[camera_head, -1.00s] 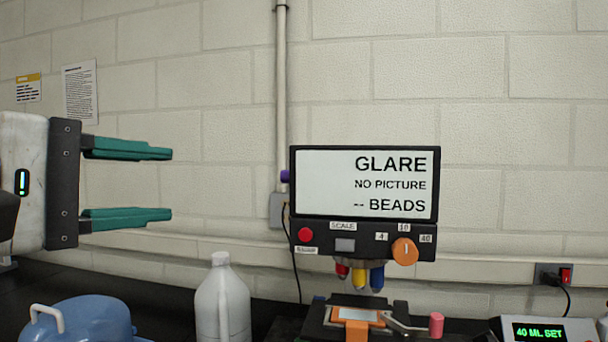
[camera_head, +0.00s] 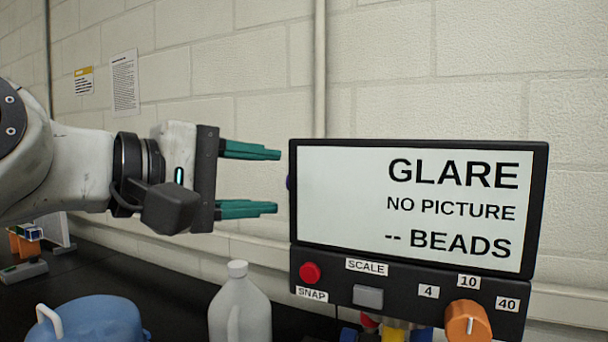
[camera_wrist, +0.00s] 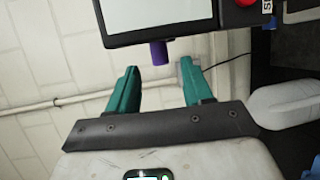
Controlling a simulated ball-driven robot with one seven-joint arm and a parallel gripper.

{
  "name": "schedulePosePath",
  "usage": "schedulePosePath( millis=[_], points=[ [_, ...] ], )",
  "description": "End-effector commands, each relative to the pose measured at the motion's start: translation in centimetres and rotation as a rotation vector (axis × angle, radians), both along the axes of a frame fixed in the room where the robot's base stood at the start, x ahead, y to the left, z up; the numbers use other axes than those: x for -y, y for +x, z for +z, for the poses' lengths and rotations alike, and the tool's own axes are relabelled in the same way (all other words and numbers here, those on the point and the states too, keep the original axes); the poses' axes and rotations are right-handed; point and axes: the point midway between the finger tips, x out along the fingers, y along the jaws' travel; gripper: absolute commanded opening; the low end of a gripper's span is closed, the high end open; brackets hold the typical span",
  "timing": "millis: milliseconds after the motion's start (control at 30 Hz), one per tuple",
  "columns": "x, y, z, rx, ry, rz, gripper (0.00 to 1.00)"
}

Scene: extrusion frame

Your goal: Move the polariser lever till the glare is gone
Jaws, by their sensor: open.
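The screen (camera_head: 340,215) on the microscope's black housing reads "GLARE", "NO PICTURE" and "-- BEADS". A short purple lever (camera_wrist: 159,53) sticks out from the screen's left side. In the head view only a sliver of this purple lever (camera_head: 290,183) shows at the screen's left edge. No label on it can be read. My gripper (camera_head: 278,181) is open and empty, its teal fingers pointing right at the screen's left edge. In the wrist view my gripper (camera_wrist: 159,67) has the purple lever just ahead, lined up between its two fingertips, with no clear contact.
Below the screen are a red SNAP button (camera_head: 310,272), a grey SCALE button (camera_head: 367,296) and an orange knob (camera_head: 468,321). A white jug (camera_head: 240,308) and a blue container (camera_head: 95,320) stand below my arm. The block wall (camera_head: 230,115) is behind.

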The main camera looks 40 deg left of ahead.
Motion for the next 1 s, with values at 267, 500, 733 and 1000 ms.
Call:
schedulePosePath(
  millis=[267,500,733,1000],
  points=[
    [0.8,4.7,-0.4,0.0,0.0,-0.001,0.51],
    [1.0,6.5,-0.9,0.001,0.0,0.001,0.51],
    [1.0,6.7,-0.9,0.001,0.0,0.001,0.51],
    [1.1,6.7,-0.9,0.001,0.0,0.001,0.31]
  ],
)
